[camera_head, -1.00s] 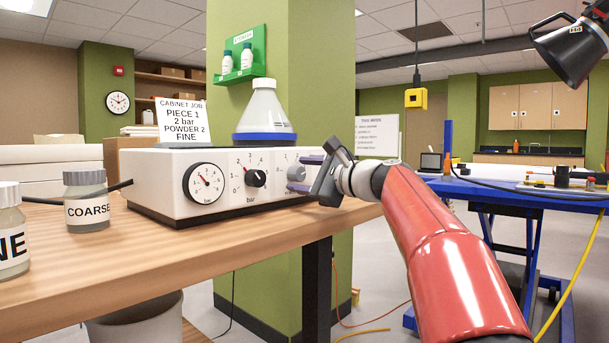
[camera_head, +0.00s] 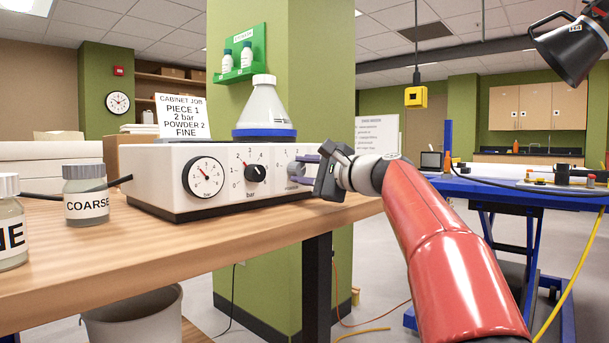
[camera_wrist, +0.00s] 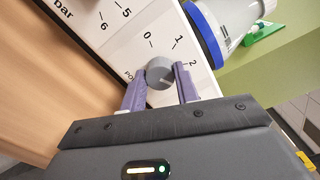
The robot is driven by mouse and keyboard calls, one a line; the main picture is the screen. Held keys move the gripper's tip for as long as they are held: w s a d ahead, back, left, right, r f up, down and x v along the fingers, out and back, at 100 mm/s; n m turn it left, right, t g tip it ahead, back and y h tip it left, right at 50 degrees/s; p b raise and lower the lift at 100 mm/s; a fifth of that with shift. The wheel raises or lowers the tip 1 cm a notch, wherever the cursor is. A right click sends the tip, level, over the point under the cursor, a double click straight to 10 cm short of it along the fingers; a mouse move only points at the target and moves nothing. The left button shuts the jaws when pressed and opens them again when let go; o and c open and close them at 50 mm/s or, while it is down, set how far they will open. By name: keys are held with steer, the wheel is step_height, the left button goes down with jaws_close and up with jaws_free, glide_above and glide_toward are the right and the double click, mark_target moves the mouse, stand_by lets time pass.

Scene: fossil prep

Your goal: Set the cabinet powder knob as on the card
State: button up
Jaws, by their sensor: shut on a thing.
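The white cabinet control box (camera_head: 150,180) stands on the wooden bench. Its grey powder knob (camera_wrist: 160,73) sits between my gripper's two purple fingers (camera_wrist: 160,92), which are shut on it from both sides. In the wrist view the marks 0, 1 and 2 show around the knob; I cannot tell surely which mark its pointer meets. In the head view my gripper (camera_head: 304,170) partly hides this knob (camera_head: 296,169). The card (camera_head: 183,117) on the box reads PIECE 1, 2 bar, POWDER 2, FINE.
A black bar knob (camera_head: 256,174) and a round gauge (camera_head: 205,177) are to the left on the same panel. A white bottle with a blue base (camera_head: 264,110) stands on the box. A COARSE jar (camera_head: 86,197) stands at left.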

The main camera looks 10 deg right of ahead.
steer(key=n+b, duration=0.1)
steer(key=n, duration=0.2)
steer(key=shift+f, duration=0.15)
steer(key=shift+n+b, duration=0.8)
steer(key=shift+n, duration=1.1)
steer(key=o, duration=1)
steer(key=shift+s, duration=0.1)
steer(key=b+v, duration=0.1)
steer(key=v, duration=0.6)
steer(key=shift+s+d, duration=0.25)
